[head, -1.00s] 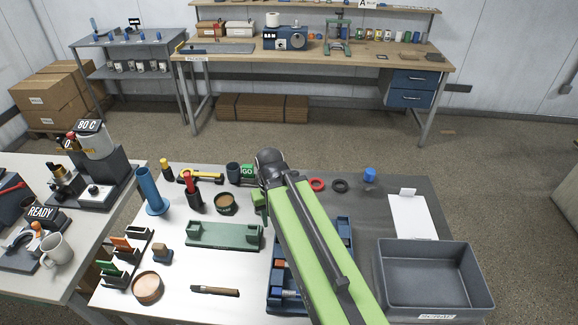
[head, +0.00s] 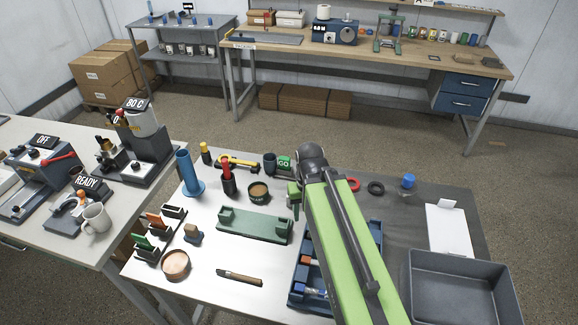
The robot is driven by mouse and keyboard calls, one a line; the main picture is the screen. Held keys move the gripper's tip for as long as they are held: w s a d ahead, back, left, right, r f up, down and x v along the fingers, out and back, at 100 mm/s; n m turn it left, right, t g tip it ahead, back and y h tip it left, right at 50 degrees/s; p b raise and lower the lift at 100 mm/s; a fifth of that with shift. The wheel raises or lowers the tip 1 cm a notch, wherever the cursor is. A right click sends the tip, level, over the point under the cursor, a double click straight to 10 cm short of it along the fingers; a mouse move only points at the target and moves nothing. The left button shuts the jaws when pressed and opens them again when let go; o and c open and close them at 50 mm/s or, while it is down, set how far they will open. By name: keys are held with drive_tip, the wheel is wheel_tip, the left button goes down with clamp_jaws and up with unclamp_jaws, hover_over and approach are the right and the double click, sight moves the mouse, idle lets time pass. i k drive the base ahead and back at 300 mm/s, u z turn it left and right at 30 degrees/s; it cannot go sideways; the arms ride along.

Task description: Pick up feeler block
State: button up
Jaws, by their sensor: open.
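My gripper (head: 295,198) is at the far end of my green arm, above the table behind the green cradle. It is small in view, open, and nothing shows between its fingers. I cannot tell for sure which thing is the feeler block. A small brown-topped block on a dark base (head: 193,234) stands left of the green cradle (head: 254,225), well left of my gripper. A green block marked GO (head: 285,162) stands behind my gripper, beside a dark cup (head: 269,164). My arm hides part of the table behind and under it.
A blue tube stand (head: 189,176), red-handled tool holder (head: 228,181), round tin (head: 259,192) and copper dish (head: 176,264) share the table. A brown-handled tool (head: 240,277) lies at the front. A blue divided tray (head: 303,278) and grey bin (head: 462,284) are to the right.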

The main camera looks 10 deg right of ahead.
sight(284, 161)
drive_tip(key=u, duration=1.1)
drive_tip(key=k, duration=0.65)
drive_tip(key=u, duration=0.45)
drive_tip(key=i, duration=1)
drive_tip(key=u, duration=0.05)
